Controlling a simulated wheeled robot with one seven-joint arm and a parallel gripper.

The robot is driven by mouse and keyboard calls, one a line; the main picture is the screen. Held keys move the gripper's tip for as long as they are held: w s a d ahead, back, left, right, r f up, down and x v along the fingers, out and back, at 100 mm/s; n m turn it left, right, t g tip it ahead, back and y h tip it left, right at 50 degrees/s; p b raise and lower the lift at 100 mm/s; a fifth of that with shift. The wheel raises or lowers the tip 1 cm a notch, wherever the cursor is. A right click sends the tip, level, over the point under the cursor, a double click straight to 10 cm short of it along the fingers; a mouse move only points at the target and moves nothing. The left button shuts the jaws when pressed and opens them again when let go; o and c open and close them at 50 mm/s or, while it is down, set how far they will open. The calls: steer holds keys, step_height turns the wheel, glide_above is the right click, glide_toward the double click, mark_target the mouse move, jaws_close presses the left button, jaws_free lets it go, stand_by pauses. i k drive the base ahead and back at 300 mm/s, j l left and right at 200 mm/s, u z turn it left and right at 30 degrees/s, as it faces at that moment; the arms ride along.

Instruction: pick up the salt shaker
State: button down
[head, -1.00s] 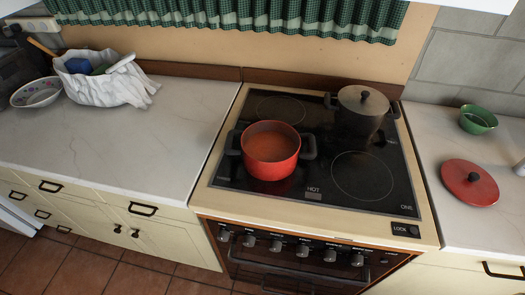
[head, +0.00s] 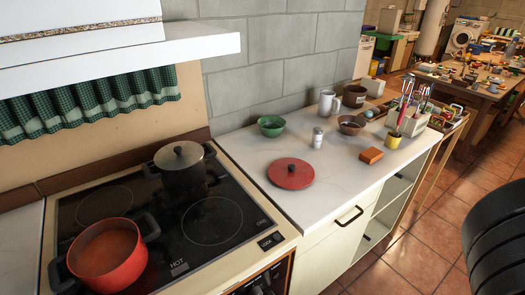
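A small shaker with a white body and a grey metal top, which looks like the salt shaker (head: 318,138), stands upright on the pale marble counter (head: 335,185) right of the stove. It is behind and to the right of a red lid (head: 291,173) and in front of a white mug (head: 328,103). A green bowl (head: 271,126) is to its left and a brown bowl (head: 351,124) to its right. My gripper is not in view. A dark ribbed part, probably mine, shows at the right edge.
A red pot (head: 107,254) and a dark lidded pot (head: 182,168) stand on the stove. A brown block (head: 370,155), a yellow cup (head: 393,140) and a utensil holder (head: 407,119) occupy the counter's right side. Bare counter lies in front of the shaker. Tiled floor is open at right.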

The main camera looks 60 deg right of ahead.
mark_target(317, 132)
steer(key=z, duration=1.7)
steer(key=i+j+z, duration=0.1)
steer(key=z, duration=0.3)
steer(key=i, duration=0.05)
